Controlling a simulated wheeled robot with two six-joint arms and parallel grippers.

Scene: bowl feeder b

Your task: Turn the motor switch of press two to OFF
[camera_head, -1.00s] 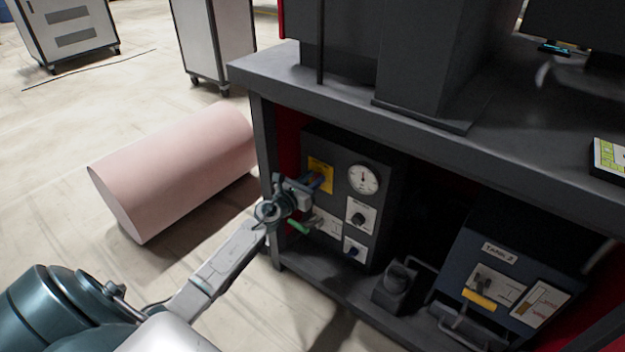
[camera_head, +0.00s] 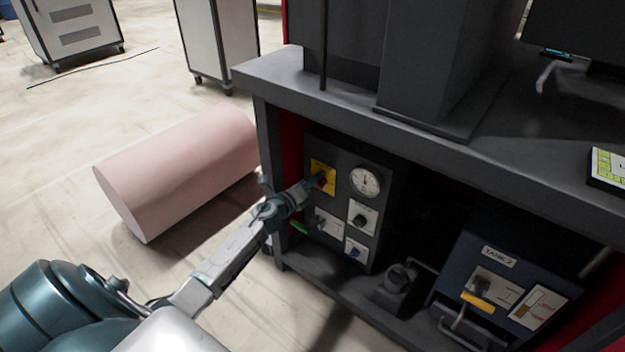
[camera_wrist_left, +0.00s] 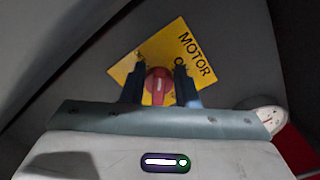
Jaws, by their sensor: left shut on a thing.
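The motor switch is a red round knob with a pale pointer line (camera_wrist_left: 157,86), on a yellow plate (camera_wrist_left: 193,45) in the left wrist view. The plate reads "MOTOR", with a word below it partly hidden. In the head view the yellow plate (camera_head: 318,170) is at the upper left of a dark control box (camera_head: 345,150) under the bench. My left gripper (camera_head: 322,182) reaches it from the left. In the wrist view its dark fingers (camera_wrist_left: 160,88) stand on either side of the knob, shut on it. My right gripper is not in view.
The box also carries a round gauge (camera_head: 366,181), a black knob (camera_head: 361,217) and a blue knob (camera_head: 355,250). A green lever (camera_head: 299,228) sits below my wrist. The bench top (camera_head: 290,75) overhangs. A Tank 2 box (camera_head: 500,262) stands right; a pink roll (camera_head: 180,165) lies left.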

